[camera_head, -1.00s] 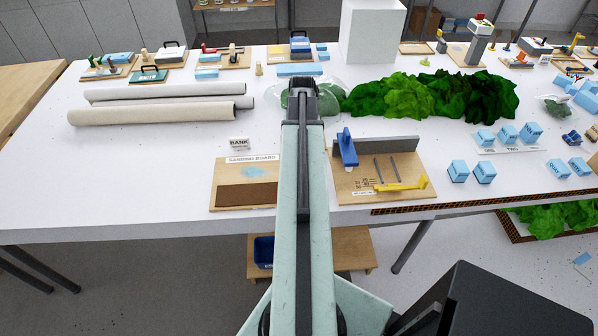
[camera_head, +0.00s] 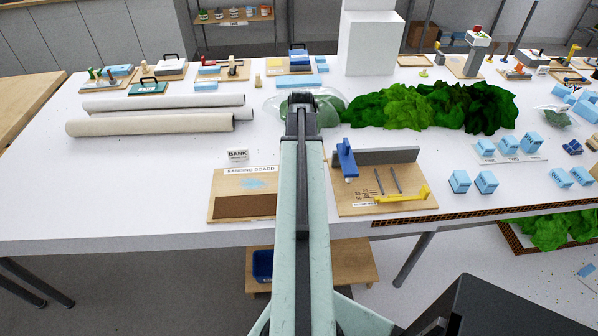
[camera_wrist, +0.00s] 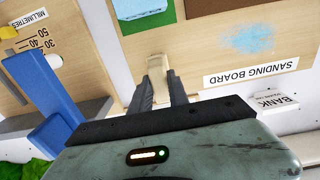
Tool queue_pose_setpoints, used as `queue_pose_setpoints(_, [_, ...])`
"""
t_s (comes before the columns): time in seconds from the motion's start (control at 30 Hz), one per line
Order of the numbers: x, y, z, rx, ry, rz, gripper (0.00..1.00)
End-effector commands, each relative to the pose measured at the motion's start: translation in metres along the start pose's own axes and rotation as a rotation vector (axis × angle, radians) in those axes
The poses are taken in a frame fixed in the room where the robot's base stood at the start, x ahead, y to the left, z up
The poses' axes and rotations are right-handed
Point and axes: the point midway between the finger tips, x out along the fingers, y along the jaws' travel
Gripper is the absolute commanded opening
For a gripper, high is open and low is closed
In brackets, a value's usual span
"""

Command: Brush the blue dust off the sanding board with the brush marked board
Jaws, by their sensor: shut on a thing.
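The sanding board (camera_head: 217,187) lies flat near the table's front edge, left of my arm, with a brown strip along its front. A patch of blue dust (camera_head: 254,183) lies on its bare part; the dust also shows in the wrist view (camera_wrist: 247,38). My gripper (camera_wrist: 160,82) is shut on a pale wooden piece (camera_wrist: 157,64), beside the dust in the wrist view. No marking or bristles can be made out on it. My arm hides the gripper in the head view.
Right of my arm is a measuring board (camera_head: 395,208) with a blue upright piece (camera_head: 346,157) and a yellow piece (camera_head: 405,194). A small BANK sign (camera_head: 238,156) stands behind the sanding board. Rolled tubes (camera_head: 160,118) lie farther back. The table's left front is clear.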

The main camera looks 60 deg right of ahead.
Motion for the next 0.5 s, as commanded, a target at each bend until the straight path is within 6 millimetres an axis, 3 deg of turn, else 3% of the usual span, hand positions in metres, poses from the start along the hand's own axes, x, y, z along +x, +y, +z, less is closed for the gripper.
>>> queue_pose_setpoints(0.1, [-0.017, 0.000, 0.000, 0.000, 0.000, 0.000, 0.00])
queue_pose_setpoints(0.5, [-0.053, 0.000, 0.000, 0.000, 0.000, 0.000, 0.00])
